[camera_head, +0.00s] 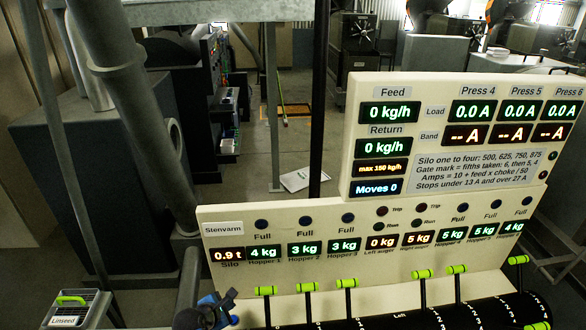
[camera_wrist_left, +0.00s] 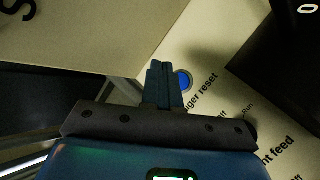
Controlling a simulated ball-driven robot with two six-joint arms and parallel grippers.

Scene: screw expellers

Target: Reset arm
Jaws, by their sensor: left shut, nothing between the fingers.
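My left gripper (camera_head: 222,306) is low at the left of the control panel (camera_head: 225,218) in the head view. In the left wrist view its dark blue fingers (camera_wrist_left: 161,68) are shut together with nothing between them. A round blue button (camera_wrist_left: 184,78) shows just right of the fingertips, partly behind them, beside lettering that reads "uger reset". I cannot tell whether the fingers touch it. The lettering "nt feed" and "Run" stands farther right. My right gripper is in neither view.
A row of green-topped levers (camera_head: 347,283) stands along the panel's front. A display board (camera_head: 450,150) rises behind it, showing "Moves 0". A crate marked Linseed (camera_head: 66,321) with a green handle is at lower left. A paper sheet (camera_head: 306,178) lies on the floor behind.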

